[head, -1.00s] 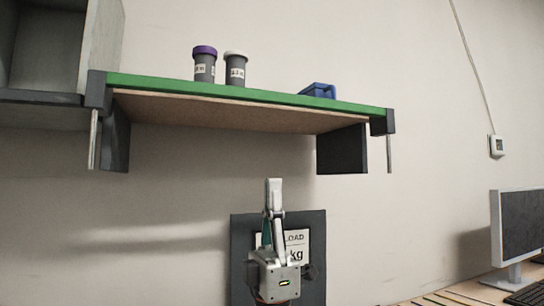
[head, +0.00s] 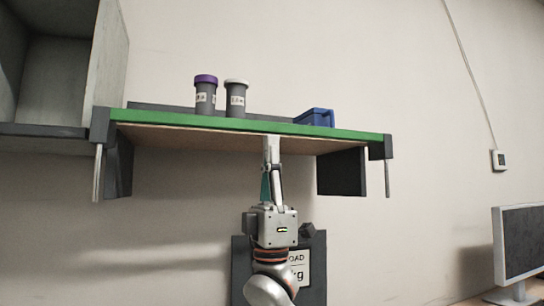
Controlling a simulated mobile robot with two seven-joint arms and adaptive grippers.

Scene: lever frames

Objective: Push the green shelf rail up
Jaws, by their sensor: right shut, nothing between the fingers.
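The green shelf rail (head: 200,121) runs along the front edge of a wall shelf, between dark end brackets. It slopes slightly down to the right in the picture. My right gripper (head: 271,138) points upward, shut and empty, below the middle of the rail. Its fingertips overlap the shelf's brown underside (head: 220,138) and reach the rail's lower edge in the picture. I cannot tell whether they touch it. My left gripper is out of view.
Two grey bottles, one purple-capped (head: 205,95) and one white-capped (head: 236,98), and a blue bin (head: 315,117) stand on the shelf. Dark supports (head: 342,172) hang below. A load sign (head: 300,270) is on the wall behind my arm. A monitor (head: 518,245) stands at right.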

